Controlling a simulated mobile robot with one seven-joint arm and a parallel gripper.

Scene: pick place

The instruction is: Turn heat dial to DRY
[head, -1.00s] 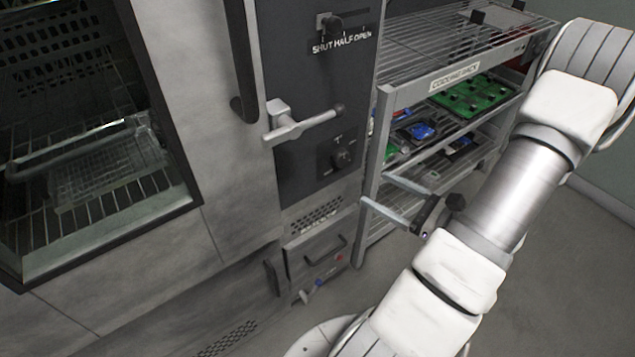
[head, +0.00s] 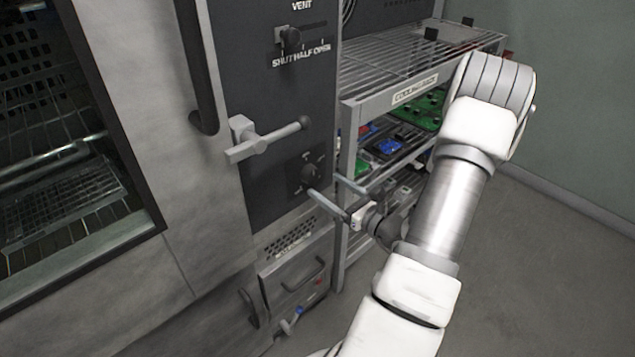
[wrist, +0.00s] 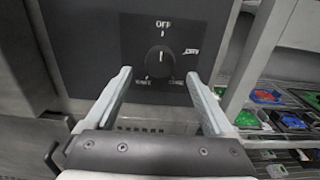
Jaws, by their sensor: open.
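The heat dial is a black round knob (wrist: 160,60) on a dark panel in the wrist view, with a pale pointer line towards the OFF mark at the top. The DRY mark (wrist: 191,52) is to its upper right, and two smaller labels sit below it. In the head view the dial (head: 308,174) is on the lower part of the oven's dark panel. My gripper (head: 325,184) is open and empty, its fingers pointing at the panel. In the wrist view my gripper (wrist: 163,72) has one finger either side of and below the dial, apparently short of it.
A lever handle (head: 265,140) juts from the panel above the dial. A vent slider (head: 288,40) is higher up. The cooling rack (head: 400,92) with several circuit boards stands close on the right. A small drawer (head: 300,280) is below. Open floor lies at the right.

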